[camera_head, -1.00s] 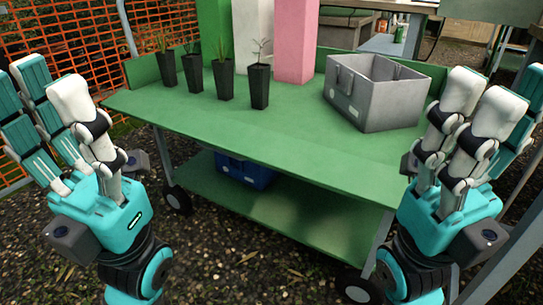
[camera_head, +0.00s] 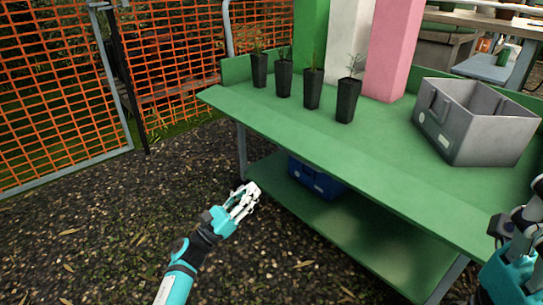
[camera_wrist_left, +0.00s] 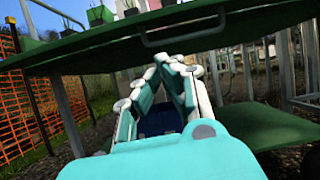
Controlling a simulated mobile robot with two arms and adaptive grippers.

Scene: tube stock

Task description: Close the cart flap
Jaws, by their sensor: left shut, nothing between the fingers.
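The green cart (camera_head: 400,155) stands at the right in the head view. A long green strip along its front edge, seemingly the flap (camera_head: 330,162), slants outward and down from the top; the back edge has an upright wall. My left gripper (camera_head: 250,192) is shut and empty, low in front of the cart's left end, below the flap and apart from it. In the left wrist view the shut fingers (camera_wrist_left: 175,62) point under a green panel's underside (camera_wrist_left: 110,55). My right gripper (camera_head: 530,212) is partly cut off at the right edge; its fingers are unclear.
Several black pots (camera_head: 312,88) with seedlings and a grey crate (camera_head: 475,120) stand on the cart top. A blue crate (camera_head: 316,178) sits on the lower shelf (camera_head: 365,230). An orange mesh fence (camera_head: 60,100) stands at left. Ground in front is free.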

